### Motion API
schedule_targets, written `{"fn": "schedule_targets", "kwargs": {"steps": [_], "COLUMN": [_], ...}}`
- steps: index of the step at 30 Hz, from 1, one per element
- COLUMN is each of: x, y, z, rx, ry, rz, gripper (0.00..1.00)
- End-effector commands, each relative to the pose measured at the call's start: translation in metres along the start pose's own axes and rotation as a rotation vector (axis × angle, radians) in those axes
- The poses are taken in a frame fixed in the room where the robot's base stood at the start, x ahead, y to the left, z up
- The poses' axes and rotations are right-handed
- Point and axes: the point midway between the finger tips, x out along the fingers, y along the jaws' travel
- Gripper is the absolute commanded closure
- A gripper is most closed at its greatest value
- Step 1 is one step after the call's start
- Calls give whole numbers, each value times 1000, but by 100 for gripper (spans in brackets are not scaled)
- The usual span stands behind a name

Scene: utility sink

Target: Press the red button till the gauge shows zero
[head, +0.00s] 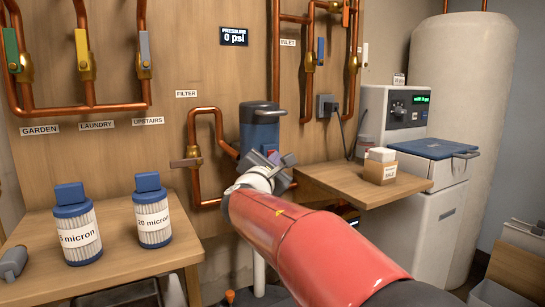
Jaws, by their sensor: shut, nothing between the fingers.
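The pressure gauge (234,36) is a small black display high on the wooden wall, and it reads 0 psi. The blue filter housing (261,118) stands on the copper pipe below it. My gripper (268,160) is shut and empty, right in front of the housing. A small patch of red, likely the red button (271,154), shows at the gripper; most of it is hidden. I cannot tell whether the fingers touch it.
A left table (120,258) holds two blue-capped filter cartridges, one marked 20 micron (152,222). A right shelf (350,184) holds a small brown box (380,170). Copper pipes with valves line the wall. A white softener unit (395,125) and a large tank (468,120) stand right.

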Motion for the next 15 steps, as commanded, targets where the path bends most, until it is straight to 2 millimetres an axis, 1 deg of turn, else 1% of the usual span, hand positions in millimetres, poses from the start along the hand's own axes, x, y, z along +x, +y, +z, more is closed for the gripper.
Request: {"fn": "schedule_targets", "kwargs": {"steps": [6, 15], "x": [-8, -9], "y": [-7, -7], "z": [4, 6], "rx": [1, 0], "ry": [0, 0], "rz": [0, 0], "gripper": [100, 100]}}
